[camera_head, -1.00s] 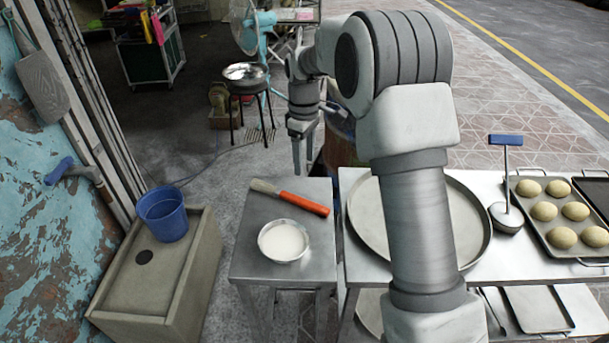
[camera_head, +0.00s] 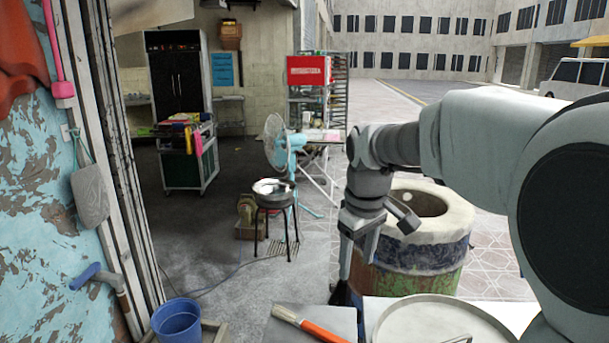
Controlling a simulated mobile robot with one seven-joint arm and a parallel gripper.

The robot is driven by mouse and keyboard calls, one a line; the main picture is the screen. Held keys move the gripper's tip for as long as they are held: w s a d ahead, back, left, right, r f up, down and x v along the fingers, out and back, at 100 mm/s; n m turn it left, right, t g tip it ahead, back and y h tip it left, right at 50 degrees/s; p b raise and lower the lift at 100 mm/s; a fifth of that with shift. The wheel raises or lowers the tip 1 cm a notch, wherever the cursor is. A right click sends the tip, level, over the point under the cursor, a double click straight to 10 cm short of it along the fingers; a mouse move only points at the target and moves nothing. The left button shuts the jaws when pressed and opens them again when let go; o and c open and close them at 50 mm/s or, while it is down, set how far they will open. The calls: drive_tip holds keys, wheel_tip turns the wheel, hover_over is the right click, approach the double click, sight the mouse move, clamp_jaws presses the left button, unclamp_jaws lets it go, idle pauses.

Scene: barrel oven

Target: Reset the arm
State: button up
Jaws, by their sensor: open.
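My gripper (camera_head: 345,290) hangs pointing down at the end of my arm, in the middle of the head view. It is open, and I see nothing between its fingers. It is in front of the barrel oven (camera_head: 440,262), near the back edge of the metal tables. My forearm and a large joint fill the right side of the view and hide part of the scene there. The barrel oven is round, with a pale rim, an open top and a worn green and blue side.
A brush with an orange handle (camera_head: 310,325) lies on the small metal table. A round pan (camera_head: 440,322) is right of it. A blue bucket (camera_head: 177,322) stands at lower left. A stool with a metal bowl (camera_head: 273,190) and a fan (camera_head: 281,145) stand beyond. The floor between is mostly clear.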

drive_tip(key=s+d+r+m+t+p, duration=0.1)
drive_tip(key=s+d+m, duration=0.1)
drive_tip(key=s, duration=0.8)
drive_tip(key=s+d+r+m+t+p, duration=0.1)
drive_tip(key=s+m, duration=0.4)
drive_tip(key=s, duration=0.6)
drive_tip(key=shift+s+d+r+t+p, duration=0.25)
drive_tip(key=shift+d+r+t+p, duration=0.1)
drive_tip(key=shift+d+r+t, duration=0.35)
drive_tip(key=shift+s+a+f, duration=0.1)
drive_tip(key=shift+s+f, duration=0.1)
drive_tip(key=shift+f, duration=0.1)
drive_tip(key=shift+c, duration=1.1)
drive_tip(key=shift+d, duration=0.25)
